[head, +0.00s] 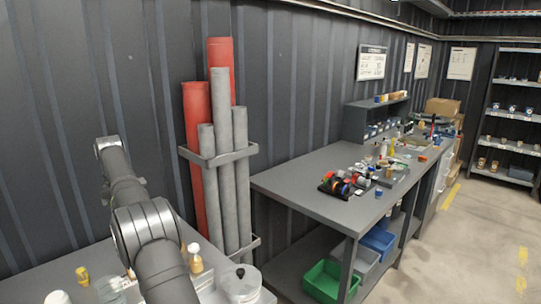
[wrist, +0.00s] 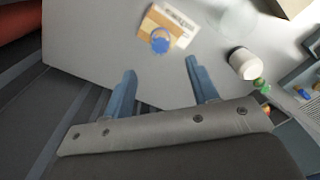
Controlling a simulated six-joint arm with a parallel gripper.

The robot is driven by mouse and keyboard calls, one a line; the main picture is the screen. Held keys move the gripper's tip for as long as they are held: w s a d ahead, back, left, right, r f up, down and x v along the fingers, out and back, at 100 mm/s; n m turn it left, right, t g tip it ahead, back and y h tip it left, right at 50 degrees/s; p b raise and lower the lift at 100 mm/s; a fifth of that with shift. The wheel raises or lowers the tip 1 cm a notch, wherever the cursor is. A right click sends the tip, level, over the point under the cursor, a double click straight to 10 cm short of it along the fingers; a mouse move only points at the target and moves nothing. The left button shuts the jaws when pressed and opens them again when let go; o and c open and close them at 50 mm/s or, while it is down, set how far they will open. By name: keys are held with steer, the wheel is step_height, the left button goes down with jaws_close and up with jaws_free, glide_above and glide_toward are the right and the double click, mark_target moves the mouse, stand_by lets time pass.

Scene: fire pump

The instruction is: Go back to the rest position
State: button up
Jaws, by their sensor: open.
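My gripper (wrist: 160,88) shows in the wrist view with its two blue fingers apart and nothing between them. Beyond the fingertips lies a grey tabletop. On it is a tan and white box (wrist: 165,27) with a round blue item (wrist: 160,40) at its near edge. The gripper appears apart from both. In the head view my arm rises at the lower left in front of the dark wall; the gripper itself does not show there.
A white bottle (wrist: 243,63) stands right of the fingers. In the head view, red and grey pipes (head: 222,150) stand in a rack near my arm. A grey workbench (head: 300,178) with small parts is to the right, a green bin (head: 325,284) below it. The floor at right is clear.

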step_height(320, 180, down, 13)
steer(key=shift+r, duration=0.1)
steer(key=r, duration=0.3)
steer(key=d+r, duration=0.1)
steer(key=r, duration=0.1)
steer(key=shift+w+r, duration=0.1)
steer(key=shift+r, duration=0.1)
steer(key=d+r, duration=0.6)
steer(key=d, duration=0.4)
steer(key=s+a+f, duration=0.3)
steer(key=s+a, duration=0.2)
steer(key=s, duration=0.4)
steer(key=s+a+f, duration=0.2)
steer(key=s+a, duration=0.2)
steer(key=s, duration=0.5)
steer(key=s+a+f, duration=0.3)
steer(key=s+a, duration=0.2)
steer(key=s, duration=0.3)
steer(key=shift+m, duration=0.4)
steer(key=s+a+f, duration=0.1)
steer(key=a+f, duration=0.1)
steer(key=s+a+f, duration=0.1)
steer(key=s+a, duration=0.1)
steer(key=a, duration=0.1)
steer(key=s+a+f, duration=0.2)
steer(key=shift+s+a+f, duration=0.2)
steer(key=shift+a+f, duration=0.15)
